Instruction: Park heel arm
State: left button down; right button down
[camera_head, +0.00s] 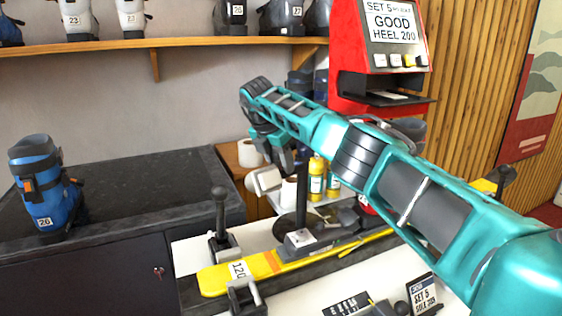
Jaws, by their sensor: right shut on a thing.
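My right gripper (286,160) reaches in from the right with its fingers pointing down over the bench. It is shut on what looks like the top of the heel arm, a dark upright bar (302,200). The bar rises from a grey block (299,239) above the yellow ski (213,280); the exact grip is partly hidden by my arm. My left gripper is not in view.
A black clamp lever (219,212) stands left of the ski, with another clamp (243,296) in front. A blue boot (43,188) stands on the dark counter (130,185). Yellow bottles (317,178) stand behind. The red display machine (385,60) reads "GOOD HEEL 200".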

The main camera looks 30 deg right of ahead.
jog(key=shift+w+r, duration=0.15)
jog(key=shift+w, duration=0.05)
dwell(0.3)
jog(key=c, duration=0.7)
grip_release()
jog(key=v, duration=1.3)
jog(key=shift+c, duration=0.4)
